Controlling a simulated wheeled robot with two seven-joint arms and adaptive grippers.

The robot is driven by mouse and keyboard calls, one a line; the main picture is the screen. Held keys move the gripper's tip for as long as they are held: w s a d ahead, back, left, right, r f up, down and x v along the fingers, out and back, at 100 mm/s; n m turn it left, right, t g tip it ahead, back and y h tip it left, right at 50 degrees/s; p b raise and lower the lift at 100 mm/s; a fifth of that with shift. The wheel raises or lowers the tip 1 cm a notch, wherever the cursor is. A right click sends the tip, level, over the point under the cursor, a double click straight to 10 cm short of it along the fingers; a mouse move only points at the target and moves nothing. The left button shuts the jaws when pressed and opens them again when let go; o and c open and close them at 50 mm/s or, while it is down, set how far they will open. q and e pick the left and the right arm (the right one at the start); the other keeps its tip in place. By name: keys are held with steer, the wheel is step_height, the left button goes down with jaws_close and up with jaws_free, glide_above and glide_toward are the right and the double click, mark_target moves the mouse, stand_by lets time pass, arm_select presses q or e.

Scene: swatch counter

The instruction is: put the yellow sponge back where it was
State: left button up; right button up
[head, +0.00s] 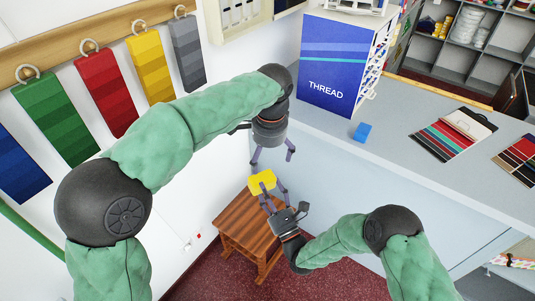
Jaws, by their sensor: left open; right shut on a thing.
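The yellow sponge (261,182) is held up in the fingers of my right gripper (267,194), which is shut on it. In the picture it lies over the wall area just above the wooden stool (247,222). My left gripper (272,158) is open and empty, right above the sponge in the picture; its fingers point down and do not appear to touch it.
A blue thread cabinet (334,75) stands at the counter's back left. Striped swatch cards (452,135) lie on the counter at right. Colored swatches (104,91) hang from a wooden rail on the left wall. The counter's middle is free.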

mark_target(266, 179)
arm_select(q)
steer(key=f, duration=0.8)
steer(key=w+f, duration=0.1)
steer(key=f, duration=0.2)
steer(key=shift+a+f, duration=0.2)
steer(key=shift+f, duration=0.2)
steer(key=c, duration=1.2)
arm_select(e)
steer(key=o, duration=1.1)
arm_select(q)
steer(key=shift+w, duration=0.1)
